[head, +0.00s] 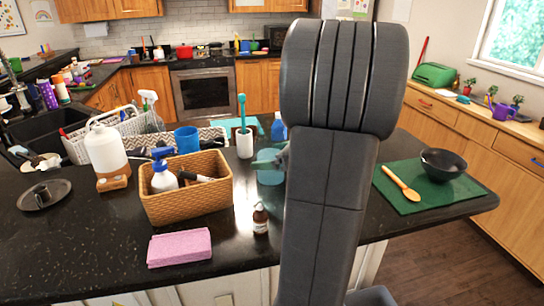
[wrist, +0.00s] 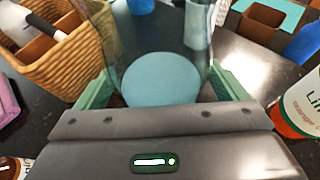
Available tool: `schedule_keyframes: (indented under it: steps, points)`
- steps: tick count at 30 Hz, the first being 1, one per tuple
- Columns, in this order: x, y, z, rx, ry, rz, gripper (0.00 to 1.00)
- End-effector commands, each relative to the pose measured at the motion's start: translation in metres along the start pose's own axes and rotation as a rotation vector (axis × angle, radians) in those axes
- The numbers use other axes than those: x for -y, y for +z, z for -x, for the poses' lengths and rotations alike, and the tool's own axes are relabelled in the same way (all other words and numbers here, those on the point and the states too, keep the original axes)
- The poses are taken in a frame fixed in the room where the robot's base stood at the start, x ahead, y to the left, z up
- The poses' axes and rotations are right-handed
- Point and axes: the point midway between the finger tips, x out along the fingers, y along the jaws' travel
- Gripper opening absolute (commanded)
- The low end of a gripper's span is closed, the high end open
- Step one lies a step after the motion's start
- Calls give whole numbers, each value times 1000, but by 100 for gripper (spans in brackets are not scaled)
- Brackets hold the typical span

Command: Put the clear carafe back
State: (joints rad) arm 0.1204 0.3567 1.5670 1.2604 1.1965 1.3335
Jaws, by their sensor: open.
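The clear carafe (wrist: 112,62) stands between my gripper's fingers in the wrist view, its see-through wall rising out of the top of the picture. A round teal-blue area (wrist: 160,78) shows at its bottom; I cannot tell if this is its base or something under it. My gripper (wrist: 160,92) is open, with one green finger on each side of the carafe. Contact between fingers and glass cannot be made out. In the head view the carafe (head: 270,177) is a bluish shape beside my arm, partly hidden by my gripper and arm.
A small brown bottle (head: 260,219) stands in front. A labelled amber bottle (wrist: 300,105) is close right in the wrist view. A green mat (head: 440,200) with bowl and spoon lies at the right.

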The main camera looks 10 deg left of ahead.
Motion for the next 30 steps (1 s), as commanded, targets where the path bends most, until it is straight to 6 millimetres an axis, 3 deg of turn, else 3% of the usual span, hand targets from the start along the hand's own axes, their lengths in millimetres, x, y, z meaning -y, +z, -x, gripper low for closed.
schedule_keyframes:
  steps: [5, 18, 24, 30]
  points:
    - [1, 0, 22, 2, -4, 1, 92]
    - [1, 0, 105, 1, -4, 0, 92]
    - [0, 1, 119, 1, -1, 0, 92]
    - [0, 1, 121, 0, 0, 0, 92]
